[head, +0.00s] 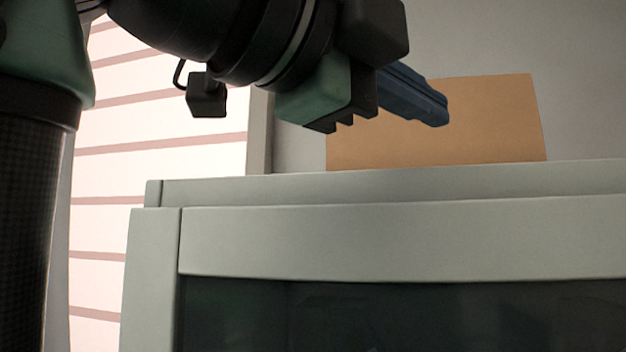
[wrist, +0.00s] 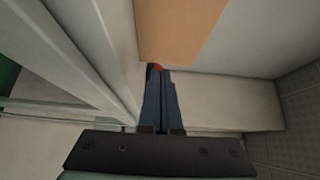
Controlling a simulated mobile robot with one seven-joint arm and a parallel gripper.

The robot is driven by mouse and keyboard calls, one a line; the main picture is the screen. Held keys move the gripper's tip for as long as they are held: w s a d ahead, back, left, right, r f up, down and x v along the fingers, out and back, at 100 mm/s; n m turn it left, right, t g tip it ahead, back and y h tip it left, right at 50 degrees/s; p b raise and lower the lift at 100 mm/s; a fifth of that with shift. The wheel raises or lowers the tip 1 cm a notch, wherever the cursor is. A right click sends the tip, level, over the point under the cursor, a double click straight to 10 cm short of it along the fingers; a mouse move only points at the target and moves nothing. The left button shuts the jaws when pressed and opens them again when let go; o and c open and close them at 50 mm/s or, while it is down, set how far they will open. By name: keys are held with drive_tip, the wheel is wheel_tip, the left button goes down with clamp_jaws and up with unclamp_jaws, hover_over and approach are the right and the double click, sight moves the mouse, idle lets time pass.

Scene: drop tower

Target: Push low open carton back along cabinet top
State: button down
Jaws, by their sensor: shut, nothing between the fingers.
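The carton (head: 440,140) is a plain tan-brown box standing on the cabinet top (head: 400,185) in the head view. Only its near face shows there, so its inside is hidden. In the wrist view the carton (wrist: 180,30) is a tan surface at the top, just beyond the fingertips. My gripper (head: 440,110) has dark blue fingers, shut with nothing between them. They overlap the carton's face in the head view. In the wrist view my gripper (wrist: 158,70) ends at the carton's near edge; I cannot tell whether it touches. A small red spot shows at the tips.
The cabinet front (head: 400,240) has a pale frame around a dark glass-like panel (head: 400,315). A plain grey wall (head: 585,80) rises behind the carton. A bright slatted window or blind (head: 160,150) is at the left. The cabinet top right of the carton looks clear.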

sight(461, 146)
drive_tip(key=p+x, duration=0.1)
drive_tip(key=x, duration=0.1)
drive_tip(key=p+x, duration=0.1)
drive_tip(key=x, duration=0.2)
drive_tip(key=p+x, duration=0.1)
drive_tip(key=x, duration=0.1)
drive_tip(key=shift+w+a+r+p, duration=0.1)
drive_tip(key=shift+w+r+p, duration=0.05)
drive_tip(key=shift+w+p, duration=0.25)
drive_tip(key=shift+w+a+p, duration=0.2)
drive_tip(key=shift+w+p, duration=0.25)
drive_tip(key=shift+w, duration=0.55)
drive_tip(key=shift+w+d+f, duration=0.2)
drive_tip(key=shift+d+f, duration=0.05)
drive_tip(key=shift+d, duration=0.05)
drive_tip(key=shift+s+a, duration=0.1)
drive_tip(key=shift+a, duration=0.05)
drive_tip(key=shift+r, duration=0.1)
